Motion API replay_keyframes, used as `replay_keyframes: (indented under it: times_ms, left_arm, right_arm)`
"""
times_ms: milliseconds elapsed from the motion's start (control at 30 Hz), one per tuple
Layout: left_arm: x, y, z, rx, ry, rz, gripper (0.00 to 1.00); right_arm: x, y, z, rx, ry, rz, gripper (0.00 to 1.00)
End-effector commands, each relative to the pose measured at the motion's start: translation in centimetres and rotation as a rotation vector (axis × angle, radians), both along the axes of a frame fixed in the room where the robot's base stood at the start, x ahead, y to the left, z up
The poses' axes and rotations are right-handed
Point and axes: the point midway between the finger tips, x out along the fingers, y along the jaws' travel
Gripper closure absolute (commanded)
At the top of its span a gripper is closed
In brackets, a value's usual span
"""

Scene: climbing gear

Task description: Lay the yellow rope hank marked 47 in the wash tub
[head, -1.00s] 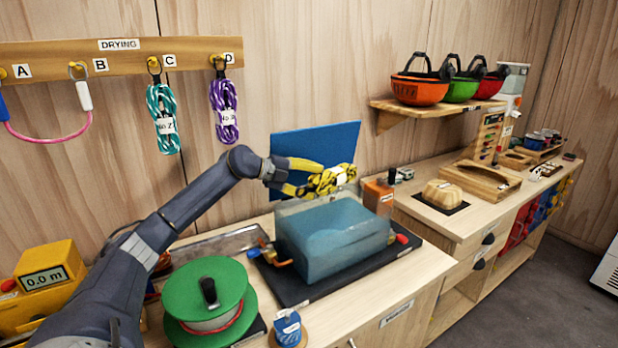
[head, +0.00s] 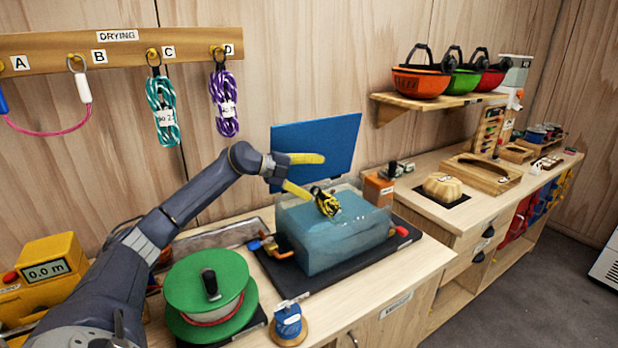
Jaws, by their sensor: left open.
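The yellow and black rope hank (head: 327,201) is at the water surface inside the clear wash tub (head: 325,255), near its back left part. Its lower part is hard to see, and its mark cannot be read. The tub is filled with blue water, and its blue lid (head: 318,150) stands open behind it. My left gripper (head: 308,177) has yellow fingers spread wide apart, above the tub's back left. Its lower finger reaches down close to the hank; whether they touch I cannot tell. My right gripper is not in view.
A green cable reel (head: 208,285), a small blue spool (head: 288,322) and a yellow meter (head: 45,275) stand left of the tub. An orange box (head: 378,190) stands at its right. Teal (head: 162,110) and purple (head: 224,102) hanks hang on the drying rail (head: 120,48).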

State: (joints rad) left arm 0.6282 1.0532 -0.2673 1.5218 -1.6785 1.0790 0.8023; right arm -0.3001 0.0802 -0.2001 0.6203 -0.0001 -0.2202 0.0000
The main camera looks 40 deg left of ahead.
Motion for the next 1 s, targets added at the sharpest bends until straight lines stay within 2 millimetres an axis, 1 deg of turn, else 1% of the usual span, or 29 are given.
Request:
replay_keyframes:
  times_ms: [33, 233, 367, 467, 700, 900, 1000]
  left_arm:
    - [0.0, -1.7, -2.6, -0.022, 0.047, -0.023, 0.14]
    - [-0.4, -1.3, -2.5, -0.021, 0.047, -0.021, 0.14]
    - [-1.5, -0.4, -1.7, -0.018, 0.042, -0.017, 0.14]
    - [-2.6, 0.7, -0.9, -0.013, 0.034, -0.011, 0.14]
    - [-5.1, 3.1, 1.5, -0.004, 0.012, 0.001, 0.14]
    - [-6.3, 4.2, 2.5, -0.002, 0.001, 0.007, 0.14]
    - [-6.6, 4.4, 2.8, -0.003, -0.002, 0.008, 0.14]
  right_arm:
    - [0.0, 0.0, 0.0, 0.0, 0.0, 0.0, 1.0]
    - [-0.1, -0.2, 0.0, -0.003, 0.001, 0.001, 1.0]
    - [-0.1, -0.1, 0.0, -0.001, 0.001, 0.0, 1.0]
    - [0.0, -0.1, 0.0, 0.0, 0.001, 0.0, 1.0]
    - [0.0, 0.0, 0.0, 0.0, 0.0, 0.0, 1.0]
    - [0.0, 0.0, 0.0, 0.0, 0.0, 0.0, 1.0]
    - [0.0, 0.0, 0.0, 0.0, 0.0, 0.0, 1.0]
